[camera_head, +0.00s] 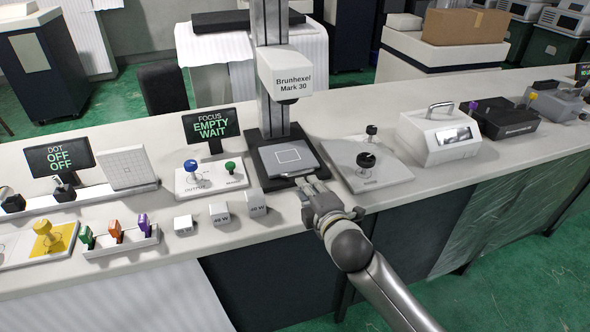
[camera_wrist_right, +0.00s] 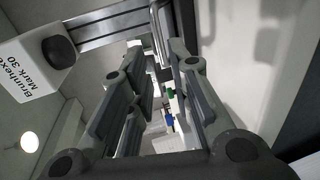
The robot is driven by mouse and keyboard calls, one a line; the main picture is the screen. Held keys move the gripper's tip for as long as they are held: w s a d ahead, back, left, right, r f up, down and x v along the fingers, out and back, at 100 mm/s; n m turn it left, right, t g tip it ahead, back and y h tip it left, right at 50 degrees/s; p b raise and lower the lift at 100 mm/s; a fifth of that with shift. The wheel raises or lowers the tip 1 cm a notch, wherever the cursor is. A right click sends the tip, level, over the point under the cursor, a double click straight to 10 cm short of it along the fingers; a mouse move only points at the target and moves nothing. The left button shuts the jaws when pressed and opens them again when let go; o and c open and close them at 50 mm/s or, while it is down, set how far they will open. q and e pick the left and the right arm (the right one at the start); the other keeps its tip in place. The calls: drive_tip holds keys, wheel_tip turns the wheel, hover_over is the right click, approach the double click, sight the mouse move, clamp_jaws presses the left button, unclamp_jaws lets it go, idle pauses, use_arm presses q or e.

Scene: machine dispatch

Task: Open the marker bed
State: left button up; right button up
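The marker, labelled Brunhexel Mark 30 (camera_head: 293,82), stands on the counter with its head on a tall column. Its bed (camera_head: 271,161) is a grey plate with a white square outline, on a black base. My right gripper (camera_head: 312,186) is at the bed's front right corner. In the right wrist view, my right gripper (camera_wrist_right: 157,60) has its fingers apart. A thin metal bar (camera_wrist_right: 158,32) shows just beyond and between the fingertips; I cannot tell whether they touch it. The marker head also shows in the right wrist view (camera_wrist_right: 28,65). My left gripper is not in view.
A panel with blue and green knobs (camera_head: 211,181) is left of the bed. A plate with black knobs (camera_head: 375,178) is close on the right. Small white blocks (camera_head: 220,213) stand along the front edge. A display (camera_head: 209,128) reads FOCUS EMPTY WAIT.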

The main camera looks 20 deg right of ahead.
sight(298, 174)
drive_tip(key=x, duration=0.4)
drive_tip(key=shift+w, duration=0.2)
drive_tip(key=x, duration=0.3)
drive_tip(key=shift+w+f, duration=0.1)
drive_tip(key=shift+w, duration=0.1)
drive_tip(key=shift+w+f, duration=0.15)
drive_tip(key=shift+w, duration=0.5)
clamp_jaws()
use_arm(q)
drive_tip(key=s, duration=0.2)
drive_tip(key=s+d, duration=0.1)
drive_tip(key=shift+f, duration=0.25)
